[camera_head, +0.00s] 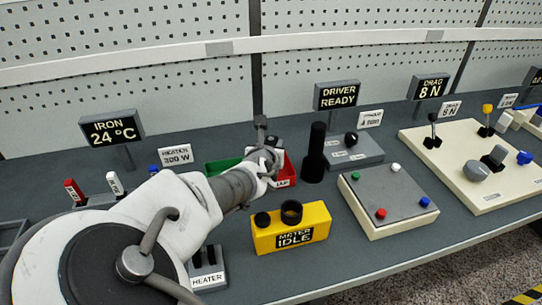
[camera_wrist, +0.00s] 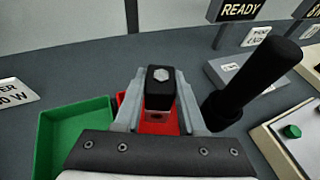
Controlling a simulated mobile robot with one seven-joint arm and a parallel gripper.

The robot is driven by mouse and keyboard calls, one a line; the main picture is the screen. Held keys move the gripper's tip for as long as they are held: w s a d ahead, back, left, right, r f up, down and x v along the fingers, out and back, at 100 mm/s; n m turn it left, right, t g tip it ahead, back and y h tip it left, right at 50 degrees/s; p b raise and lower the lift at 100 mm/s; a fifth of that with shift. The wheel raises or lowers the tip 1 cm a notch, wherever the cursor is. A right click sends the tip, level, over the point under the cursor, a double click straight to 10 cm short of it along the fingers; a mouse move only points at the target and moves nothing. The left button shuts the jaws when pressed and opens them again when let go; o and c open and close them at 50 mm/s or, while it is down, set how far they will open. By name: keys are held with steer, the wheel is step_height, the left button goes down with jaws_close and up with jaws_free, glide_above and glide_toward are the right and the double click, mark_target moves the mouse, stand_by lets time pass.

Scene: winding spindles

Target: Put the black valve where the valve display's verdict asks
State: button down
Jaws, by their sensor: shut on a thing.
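A black block with a silver hex top, apparently the black valve (camera_wrist: 160,97), is held upright between the fingers of my gripper (camera_wrist: 158,80) in the wrist view. In the head view my gripper (camera_head: 264,150) is over the trays at mid-bench, with the dark valve (camera_head: 261,123) sticking up from it. A red tray (camera_head: 287,173) and a green tray (camera_head: 221,167) lie beneath and beside it; the red one (camera_wrist: 160,127) shows behind the valve. The yellow meter (camera_head: 291,228) reads "METER IDLE" and has two black round parts on top. No pass or fail verdict shows on it.
A tall black driver (camera_head: 315,155) stands close right of the red tray. Signs read "DRIVER READY" (camera_head: 337,95) and "IRON 24 °C" (camera_head: 112,129). A cream panel with coloured knobs (camera_head: 388,203) lies to the right. A heater slot block (camera_head: 207,270) is near the front edge.

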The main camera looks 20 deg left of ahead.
steer(key=shift+f+b, duration=0.5)
steer(key=shift+f, duration=1.25)
steer(key=shift+f, duration=0.15)
steer(key=shift+c, duration=2.4)
jaws_free()
steer(key=shift+r, duration=0.2)
